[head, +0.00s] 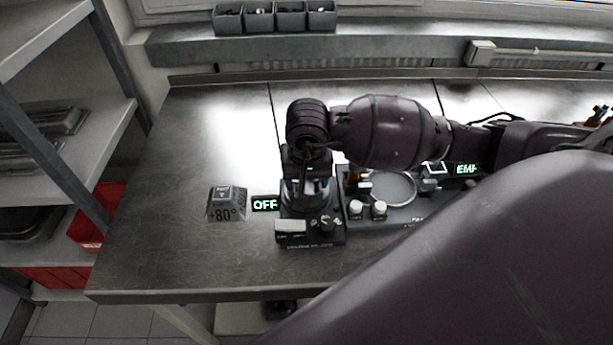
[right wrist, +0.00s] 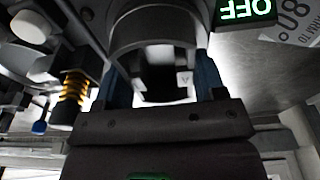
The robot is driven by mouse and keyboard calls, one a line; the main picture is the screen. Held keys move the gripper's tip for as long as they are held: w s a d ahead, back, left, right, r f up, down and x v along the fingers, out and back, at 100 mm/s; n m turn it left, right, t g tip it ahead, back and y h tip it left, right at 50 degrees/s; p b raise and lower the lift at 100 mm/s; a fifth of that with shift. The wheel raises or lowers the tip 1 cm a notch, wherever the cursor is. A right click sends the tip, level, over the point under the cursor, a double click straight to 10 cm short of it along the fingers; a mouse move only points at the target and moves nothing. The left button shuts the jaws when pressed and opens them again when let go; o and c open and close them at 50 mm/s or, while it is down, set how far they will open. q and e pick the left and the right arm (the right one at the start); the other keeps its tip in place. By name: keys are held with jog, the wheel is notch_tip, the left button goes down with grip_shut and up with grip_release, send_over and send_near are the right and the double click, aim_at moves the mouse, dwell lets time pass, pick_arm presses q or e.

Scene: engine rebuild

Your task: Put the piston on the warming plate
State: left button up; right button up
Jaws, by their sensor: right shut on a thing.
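The warming plate (head: 310,236) is a small dark unit with knobs and a light panel on its front, standing on the steel bench in the head view. My right gripper (head: 306,186) points down over it and covers most of its top. In the right wrist view my right gripper (right wrist: 160,80) is shut on the piston (right wrist: 155,27), a dark, shiny, rounded metal part between the blue-sided fingers. My left gripper is not in view.
A lit OFF display (head: 264,204) and a +80° sign (head: 226,205) stand left of the plate. To its right is a tray-like unit (head: 410,216) with white knobs and a ring. The bench's left part is clear. Grey bins (head: 273,18) stand at the back.

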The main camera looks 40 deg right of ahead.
jog(key=shift+f, duration=0.15)
jog(key=o, duration=1.2)
notch_tip(320, 180, up, 12)
jog(key=s, duration=0.1)
jog(key=shift+s+a+b, duration=0.3)
jog(key=shift+a, duration=0.15)
